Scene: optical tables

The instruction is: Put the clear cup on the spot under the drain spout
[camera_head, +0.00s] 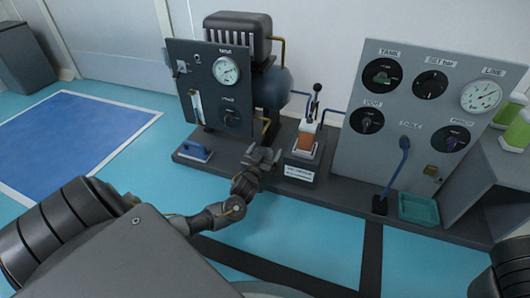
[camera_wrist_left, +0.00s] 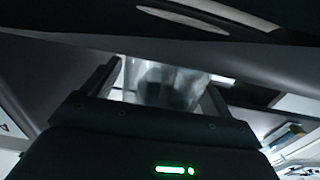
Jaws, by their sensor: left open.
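My left gripper (camera_head: 262,156) is low in front of the pump unit, at the front of the dark base, left of the small device with the amber block. In the left wrist view its two fingers (camera_wrist_left: 162,82) stand apart. A clear, blurry cup-like thing (camera_wrist_left: 165,85) shows between them, and I cannot tell whether the fingers touch it. In the head view I cannot make out the cup.
The pump unit's gauge panel (camera_head: 213,88) stands behind left. A blue-handled item (camera_head: 194,151) lies on the base at left. The amber-block device (camera_head: 305,142) is close right of my gripper. Farther right are a grey gauge panel (camera_head: 405,150), a blue lever (camera_head: 398,165) and a teal tray (camera_head: 419,209).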

